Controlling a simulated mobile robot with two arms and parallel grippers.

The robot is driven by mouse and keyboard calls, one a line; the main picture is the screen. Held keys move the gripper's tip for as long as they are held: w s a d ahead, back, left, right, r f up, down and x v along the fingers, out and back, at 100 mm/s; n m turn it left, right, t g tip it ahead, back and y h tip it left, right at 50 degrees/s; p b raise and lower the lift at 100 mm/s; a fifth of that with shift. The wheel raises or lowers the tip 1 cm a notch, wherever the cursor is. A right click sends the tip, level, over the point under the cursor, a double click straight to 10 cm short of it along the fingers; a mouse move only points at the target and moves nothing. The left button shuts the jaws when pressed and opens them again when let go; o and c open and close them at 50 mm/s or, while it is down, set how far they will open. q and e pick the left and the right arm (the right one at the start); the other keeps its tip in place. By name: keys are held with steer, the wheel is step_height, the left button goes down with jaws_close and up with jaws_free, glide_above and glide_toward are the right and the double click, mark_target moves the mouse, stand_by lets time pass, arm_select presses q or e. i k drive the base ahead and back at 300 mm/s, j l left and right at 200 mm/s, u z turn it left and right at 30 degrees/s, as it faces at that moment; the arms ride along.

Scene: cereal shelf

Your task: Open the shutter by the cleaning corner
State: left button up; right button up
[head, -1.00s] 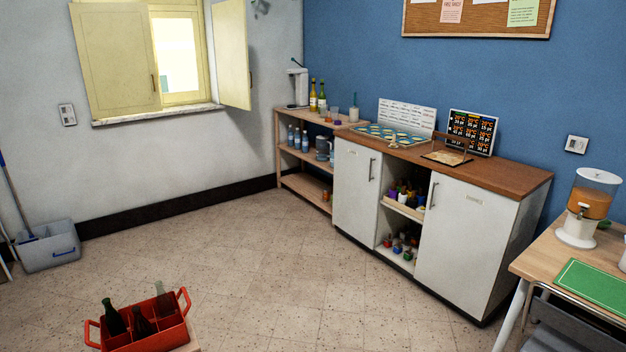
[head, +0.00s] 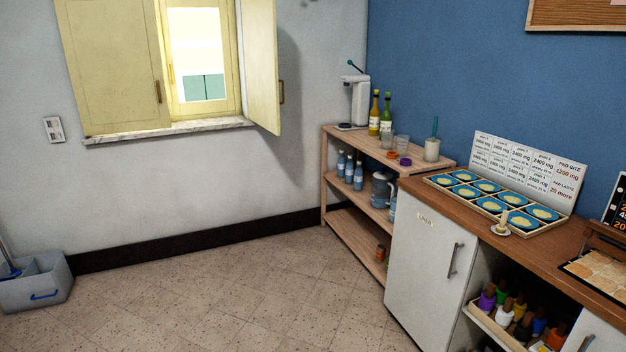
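A window with pale yellow shutters is in the left wall. Its left shutter (head: 112,66) lies across the left part of the opening and has a small handle near its right edge. Its right shutter (head: 263,68) is swung out from the wall, with a handle on its far side. Between them, a yellow-framed glass pane (head: 198,60) shows daylight. The cleaning corner, at the left edge, shows a grey mop bucket (head: 40,284) with a blue handle on the floor, below and left of the left shutter. Neither of my grippers is in view.
A marble sill (head: 170,131) juts out under the window. A wooden shelf (head: 340,206) with bottles and a jug stands in the corner. A white cabinet (head: 425,280) with a wooden top runs along the right. The tiled floor (head: 230,295) before the window is clear.

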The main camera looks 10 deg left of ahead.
mark_target(112, 48)
steer(key=i+j+u, duration=0.2)
steer(key=i+u, duration=0.2)
steer(key=i, duration=0.3)
steer(key=i+u, duration=0.4)
steer(key=i, duration=0.3)
steer(key=i+l+u, duration=0.4)
steer(key=i, duration=0.3)
steer(key=i+j+u, duration=0.3)
steer(key=i, duration=0.55)
steer(key=i+l+u, duration=0.1)
steer(key=i+u, duration=0.2)
steer(key=i, duration=0.5)
steer(key=i+l+u, duration=0.35)
steer(key=i, duration=0.5)
steer(key=j, duration=0.1)
